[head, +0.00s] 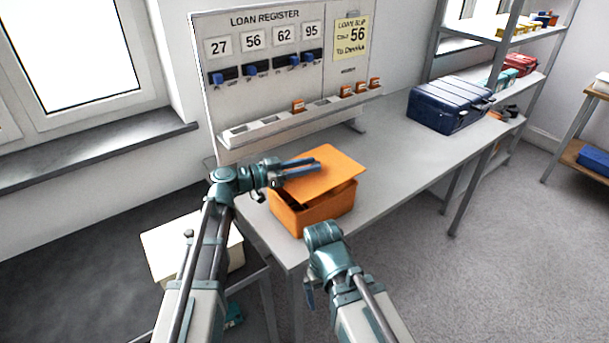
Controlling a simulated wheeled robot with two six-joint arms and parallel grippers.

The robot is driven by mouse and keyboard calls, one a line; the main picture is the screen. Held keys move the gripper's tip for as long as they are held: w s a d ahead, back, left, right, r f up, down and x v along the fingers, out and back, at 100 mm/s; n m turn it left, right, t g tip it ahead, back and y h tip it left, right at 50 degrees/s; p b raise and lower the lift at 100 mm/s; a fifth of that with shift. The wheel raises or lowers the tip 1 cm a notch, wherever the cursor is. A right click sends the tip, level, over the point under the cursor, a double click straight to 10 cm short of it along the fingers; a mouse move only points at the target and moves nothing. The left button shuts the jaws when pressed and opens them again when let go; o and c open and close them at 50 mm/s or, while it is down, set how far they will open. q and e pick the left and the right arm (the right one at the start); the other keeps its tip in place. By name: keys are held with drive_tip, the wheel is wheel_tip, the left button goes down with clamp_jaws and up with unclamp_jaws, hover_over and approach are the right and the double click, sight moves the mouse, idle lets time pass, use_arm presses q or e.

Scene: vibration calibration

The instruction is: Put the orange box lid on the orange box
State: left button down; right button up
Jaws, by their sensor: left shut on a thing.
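The orange box (318,212) stands on the grey table near its left end. The flat orange lid (330,172) is tilted above the box and covers most of its opening. A dark gap shows between lid and box rim, and I cannot tell whether they touch. My left gripper (305,166) is shut on the lid at its left edge. My right arm is in front of the box, with its gripper (310,296) pointing down and seen from behind; its fingers are mostly hidden.
A loan register board (270,80) with a ledge of small slots stands at the table's back. A dark blue case (450,105) sits on the table (400,160) at the right. The table between box and case is clear. A white box (165,250) stands at lower left.

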use_arm(q)
drive_tip(key=shift+w+a+f, duration=0.1)
drive_tip(key=shift+w+a, duration=0.35)
drive_tip(key=shift+w, duration=0.05)
drive_tip(key=f+b, duration=0.3)
drive_tip(key=shift+s+d+f+b, duration=0.1)
drive_tip(key=shift+s+f+b, duration=0.1)
drive_tip(key=shift+f+b, duration=0.1)
drive_tip(key=shift+f+b, duration=0.35)
drive_tip(key=shift+b, duration=0.05)
drive_tip(key=c, duration=0.6)
unclamp_jaws()
drive_tip(key=shift+r, duration=0.2)
drive_tip(key=shift+r+p, duration=0.4)
drive_tip(key=shift+p, duration=0.2)
drive_tip(key=v, duration=0.7)
drive_tip(key=shift+s+a+f, duration=0.1)
drive_tip(key=shift+a+f, duration=0.1)
drive_tip(key=shift+a, duration=0.05)
